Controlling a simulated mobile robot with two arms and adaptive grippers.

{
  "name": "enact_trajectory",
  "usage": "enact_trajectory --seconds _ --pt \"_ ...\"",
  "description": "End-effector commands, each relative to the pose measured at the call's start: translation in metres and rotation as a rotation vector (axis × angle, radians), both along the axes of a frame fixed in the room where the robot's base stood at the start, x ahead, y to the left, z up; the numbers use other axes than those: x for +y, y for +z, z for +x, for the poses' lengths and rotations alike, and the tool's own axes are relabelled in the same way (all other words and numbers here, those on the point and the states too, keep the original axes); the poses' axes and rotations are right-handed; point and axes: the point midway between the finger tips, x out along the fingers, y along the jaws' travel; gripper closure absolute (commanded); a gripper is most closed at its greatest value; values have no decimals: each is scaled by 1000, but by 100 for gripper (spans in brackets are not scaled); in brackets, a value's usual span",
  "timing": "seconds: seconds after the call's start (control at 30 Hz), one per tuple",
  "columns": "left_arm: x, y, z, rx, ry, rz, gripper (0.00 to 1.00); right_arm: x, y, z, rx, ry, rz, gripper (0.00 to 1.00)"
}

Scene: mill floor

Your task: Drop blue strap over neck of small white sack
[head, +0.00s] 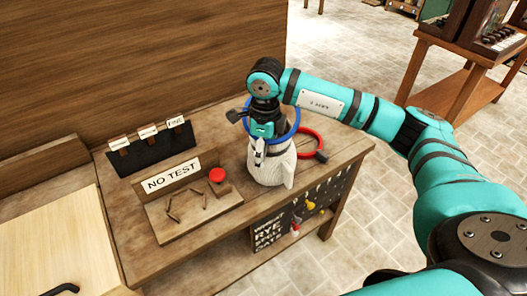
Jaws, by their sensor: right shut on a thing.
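The blue strap (297,121) is a ring at the top of the small white sack (268,172), which stands upright on the wooden bench. My right gripper (258,153) points down in front of the sack's top, shut on the blue strap at its near side. The gripper and strap hide the sack's neck, so I cannot tell whether the ring is around it or just above it. My left gripper is not in view.
A red ring (321,154) lies right of the sack. A red button (217,175), a "NO TEST" sign (172,174) and a board with small sticks (178,222) are to the left. A black board (270,231) with tools fronts the bench.

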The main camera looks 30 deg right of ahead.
Motion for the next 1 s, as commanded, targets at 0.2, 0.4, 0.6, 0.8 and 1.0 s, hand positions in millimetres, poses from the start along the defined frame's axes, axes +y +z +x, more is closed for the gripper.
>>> enact_trajectory --seconds 0.2,0.4,0.6,0.8,1.0 --pt "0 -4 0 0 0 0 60 1 -21 -9 41 4 -5 88" --pt "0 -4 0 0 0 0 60 1 -21 -9 40 4 -4 89" --pt "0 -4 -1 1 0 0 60 1 -22 -9 40 5 -4 13" --pt "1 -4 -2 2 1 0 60 2 -10 -9 35 5 -4 6" --pt "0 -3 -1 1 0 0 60 3 31 -11 20 5 -5 0"
